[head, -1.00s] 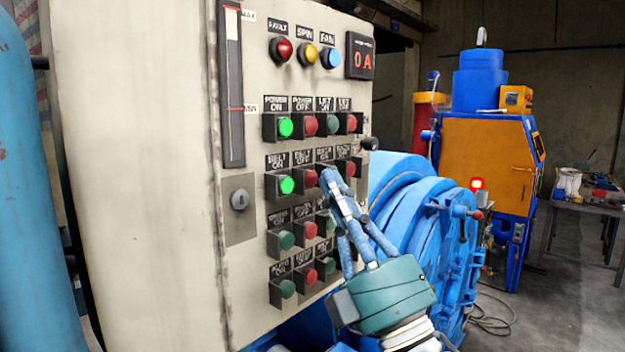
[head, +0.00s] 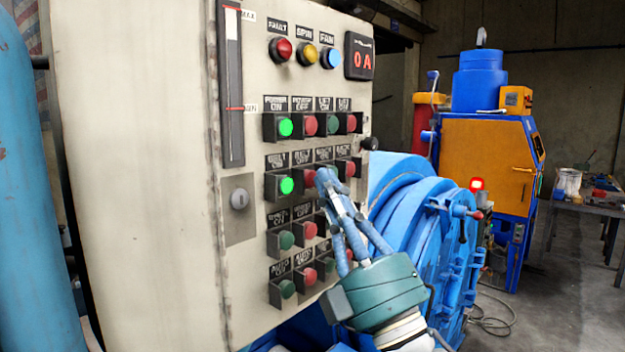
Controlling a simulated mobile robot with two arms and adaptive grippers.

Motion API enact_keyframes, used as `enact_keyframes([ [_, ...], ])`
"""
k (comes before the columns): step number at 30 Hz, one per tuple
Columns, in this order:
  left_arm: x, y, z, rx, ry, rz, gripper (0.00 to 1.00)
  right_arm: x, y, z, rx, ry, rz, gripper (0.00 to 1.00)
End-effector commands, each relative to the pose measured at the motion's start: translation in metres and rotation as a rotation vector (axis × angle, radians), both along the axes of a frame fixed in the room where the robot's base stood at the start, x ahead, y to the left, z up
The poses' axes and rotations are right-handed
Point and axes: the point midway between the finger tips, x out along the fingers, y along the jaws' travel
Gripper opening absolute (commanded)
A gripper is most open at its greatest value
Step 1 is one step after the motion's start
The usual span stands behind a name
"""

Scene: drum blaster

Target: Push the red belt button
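The red belt button (head: 309,178) is the second button in the second row of the beige control panel (head: 140,150), under a "BELT" label. It sits just right of the lit green belt-on button (head: 287,186). My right gripper (head: 326,178) reaches up from the lower right with its fingers together and empty. Its tips are right beside the red belt button in the picture and cover part of the buttons to the right. I cannot tell whether they touch it. My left gripper is not in view.
Other rows of green and red buttons surround this one, with lamps and a red "0A" display (head: 364,61) above. A blue cylinder (head: 40,200) stands at the left. Blue drum machinery (head: 410,200) is behind my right gripper. An orange-and-blue machine (head: 487,165) stands farther back.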

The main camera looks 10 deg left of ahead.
Motion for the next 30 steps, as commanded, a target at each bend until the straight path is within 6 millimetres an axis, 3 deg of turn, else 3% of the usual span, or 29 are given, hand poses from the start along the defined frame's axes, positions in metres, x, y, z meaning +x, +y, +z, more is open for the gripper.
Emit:
enact_keyframes([
  [30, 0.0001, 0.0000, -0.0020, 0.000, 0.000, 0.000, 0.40, 0.0056, 0.0078, 0.0001, 0.000, 0.000, 0.000, 0.00],
])
